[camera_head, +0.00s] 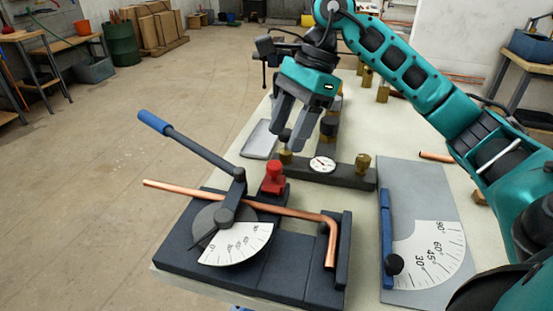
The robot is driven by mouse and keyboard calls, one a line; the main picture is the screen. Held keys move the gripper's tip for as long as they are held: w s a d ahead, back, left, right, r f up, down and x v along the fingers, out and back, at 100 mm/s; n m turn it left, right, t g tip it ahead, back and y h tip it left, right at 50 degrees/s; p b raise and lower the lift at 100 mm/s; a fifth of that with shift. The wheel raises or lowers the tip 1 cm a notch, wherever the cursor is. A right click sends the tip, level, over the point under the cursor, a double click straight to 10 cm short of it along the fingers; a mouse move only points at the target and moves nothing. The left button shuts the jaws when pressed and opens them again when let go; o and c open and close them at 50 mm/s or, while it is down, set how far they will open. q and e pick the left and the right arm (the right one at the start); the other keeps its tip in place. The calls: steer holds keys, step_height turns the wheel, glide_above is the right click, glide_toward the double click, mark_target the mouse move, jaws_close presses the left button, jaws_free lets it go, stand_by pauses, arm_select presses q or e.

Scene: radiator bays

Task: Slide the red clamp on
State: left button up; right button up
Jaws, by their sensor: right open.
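The red clamp (273,180) stands upright at the back edge of the dark bending block (275,262), just behind the copper pipe (290,211). I cannot tell whether it touches the pipe. The pipe lies across the block and bends toward the front at its right end. My right gripper (290,138) is open and empty, with its fingers pointing down above and behind the clamp, apart from it. The fingertips overlap a brass fitting and dark parts behind, so their exact height is unclear. My left gripper is not in view.
A blue-handled lever (190,143) rises from the bender. A dark bar with a dial gauge (322,165) and brass fittings lies behind it. A grey plate with an angle scale (432,255) and blue fence lies right. A shallow tray (260,139) sits at the table's left edge.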

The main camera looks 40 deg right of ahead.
mark_target(275, 164)
steer(key=x, duration=0.6)
steer(key=shift+c, duration=0.2)
jaws_close()
stand_by(0.4)
